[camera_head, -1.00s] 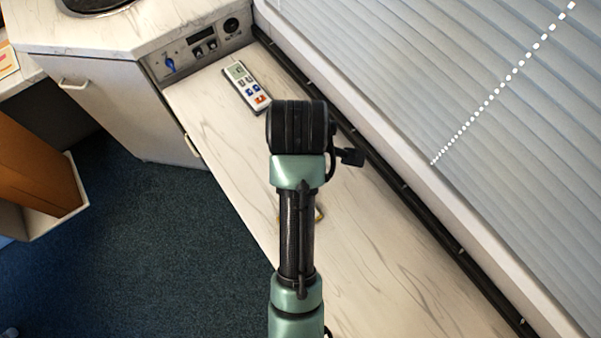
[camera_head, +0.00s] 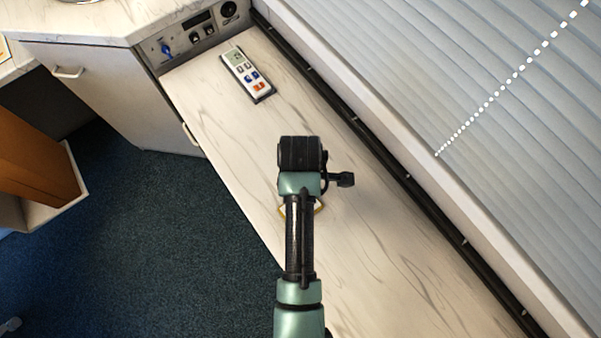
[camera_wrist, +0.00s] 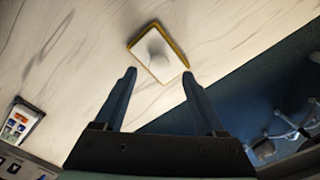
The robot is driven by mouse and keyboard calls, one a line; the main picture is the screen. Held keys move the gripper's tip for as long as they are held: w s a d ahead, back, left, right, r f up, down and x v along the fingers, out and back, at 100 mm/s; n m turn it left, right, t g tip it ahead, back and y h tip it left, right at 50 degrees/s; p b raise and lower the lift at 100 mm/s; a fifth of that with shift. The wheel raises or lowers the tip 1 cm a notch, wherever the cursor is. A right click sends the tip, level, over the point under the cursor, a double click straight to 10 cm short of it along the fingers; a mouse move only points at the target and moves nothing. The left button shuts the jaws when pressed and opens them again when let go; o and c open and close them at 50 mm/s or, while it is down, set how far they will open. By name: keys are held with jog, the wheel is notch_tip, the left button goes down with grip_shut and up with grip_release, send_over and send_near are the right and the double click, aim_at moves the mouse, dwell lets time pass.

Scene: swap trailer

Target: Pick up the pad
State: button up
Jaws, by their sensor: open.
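The pad (camera_wrist: 147,60) is a small white, yellow-edged square with a grey shape on its face. It lies on the marbled counter close to the counter's edge. In the head view only its yellow and white rim (camera_head: 318,209) shows beside my arm; the rest is hidden. My gripper (camera_wrist: 158,72) is open and empty in the wrist view. Its two fingers point toward the pad, with the pad just beyond and between the tips. In the head view my arm hides the fingers.
A white remote-like device (camera_head: 247,76) with coloured buttons lies on the counter (camera_head: 380,270) at the back, near a control panel (camera_head: 200,38). Window blinds (camera_head: 500,130) and a dark rail run along the right. Blue carpet (camera_head: 180,250) lies below the counter's left edge.

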notch_tip(320, 180, down, 4)
jog(key=shift+r, duration=0.25)
grip_shut()
dwell(0.3)
